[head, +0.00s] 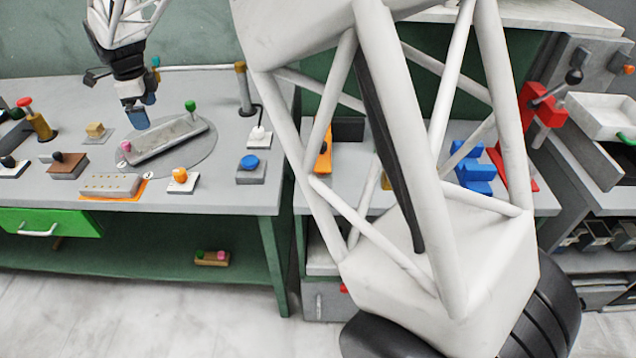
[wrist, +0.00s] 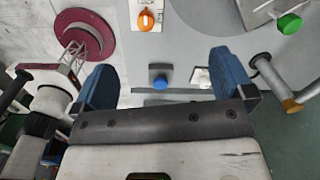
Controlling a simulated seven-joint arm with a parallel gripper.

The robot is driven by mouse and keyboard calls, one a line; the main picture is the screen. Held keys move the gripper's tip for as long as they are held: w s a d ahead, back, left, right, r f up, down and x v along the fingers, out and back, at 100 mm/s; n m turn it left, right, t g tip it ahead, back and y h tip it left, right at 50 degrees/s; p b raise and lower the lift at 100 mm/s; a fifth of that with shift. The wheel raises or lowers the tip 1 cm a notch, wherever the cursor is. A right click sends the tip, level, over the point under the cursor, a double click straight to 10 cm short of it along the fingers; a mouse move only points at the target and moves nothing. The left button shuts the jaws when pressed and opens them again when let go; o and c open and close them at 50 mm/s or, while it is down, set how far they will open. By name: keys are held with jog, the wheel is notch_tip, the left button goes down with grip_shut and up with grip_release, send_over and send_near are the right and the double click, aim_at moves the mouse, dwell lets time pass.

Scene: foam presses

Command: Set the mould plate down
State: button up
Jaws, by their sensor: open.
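The grey mould plate (head: 168,137), a long slab with a pink knob at its near left end and a green knob at its far right end, rests on a round grey disc (head: 203,158) on the left bench. Its green-knobbed end also shows at the top right of the wrist view (wrist: 262,9). My gripper (head: 141,108) has blue fingers and hangs above the far left side of the plate, apart from it. In the wrist view my gripper (wrist: 165,68) is open, with nothing held between the fingers.
Near the disc stand an orange-knobbed block (head: 183,181), a blue-button box (head: 251,168), a pegged block (head: 110,185) on an orange mat and an upright post (head: 244,90). A green drawer (head: 55,222) sits under the bench's front edge.

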jog(key=s+d+r+n, duration=0.2)
jog(key=d+r, duration=0.1)
jog(key=d, duration=0.9)
jog(key=s+d+r+n+t, duration=0.1)
jog(key=s+d+r+n, duration=0.15)
jog(key=d, duration=1.05)
jog(key=s+d+r+n, duration=0.2)
jog(key=d+r, duration=0.2)
jog(key=d, duration=0.8)
jog(key=s+d+f+n, duration=0.3)
jog(key=s+d+n, duration=0.1)
jog(key=s+d, duration=0.8)
jog(key=s+d+f+n+t, duration=0.1)
jog(key=s+d+f+n, duration=0.2)
jog(key=s+d, duration=0.9)
jog(key=shift+s+d+n, duration=0.3)
jog(key=shift+s+n, duration=0.35)
jog(key=shift+s, duration=0.4)
